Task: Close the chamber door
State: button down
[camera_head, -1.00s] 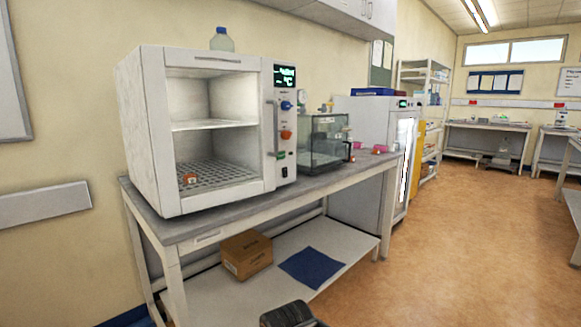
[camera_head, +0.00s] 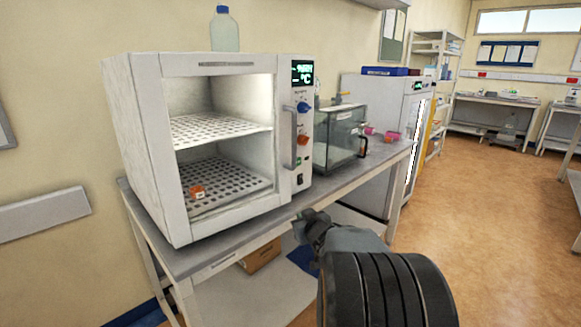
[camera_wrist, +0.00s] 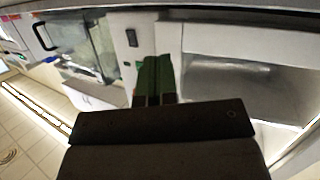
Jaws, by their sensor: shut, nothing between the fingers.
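The white chamber (camera_head: 148,150) stands on the bench at the left. Its door (camera_head: 283,105) appears as a white frame around a large window, with an upright handle (camera_head: 294,135) on the right side beside the control panel (camera_head: 302,75). The frame looks nearly flush with the front; I cannot tell whether a small gap is there. My gripper (camera_head: 303,224) is shut and empty, in front of the bench edge, below the chamber's right corner and apart from the handle. Its green fingers show in the wrist view (camera_wrist: 154,78).
A small orange item (camera_head: 197,191) lies on the chamber's lower rack. A bottle (camera_head: 224,32) stands on top. A glass tank (camera_head: 338,135) stands right of the chamber on the bench (camera_head: 215,252). A cardboard box (camera_head: 262,256) is beneath. Floor to the right is open.

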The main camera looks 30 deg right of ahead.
jog(key=s+d+r+n+t+y+p, duration=0.2)
jog(key=d+r+t+y+p, duration=0.15)
jog(key=r, duration=0.25)
jog(key=y+p, duration=0.1)
jog(key=y, duration=0.1)
send_near(287, 182)
jog(key=w, duration=0.7)
jog(key=shift+w+a, duration=0.2)
jog(key=shift+w, duration=0.05)
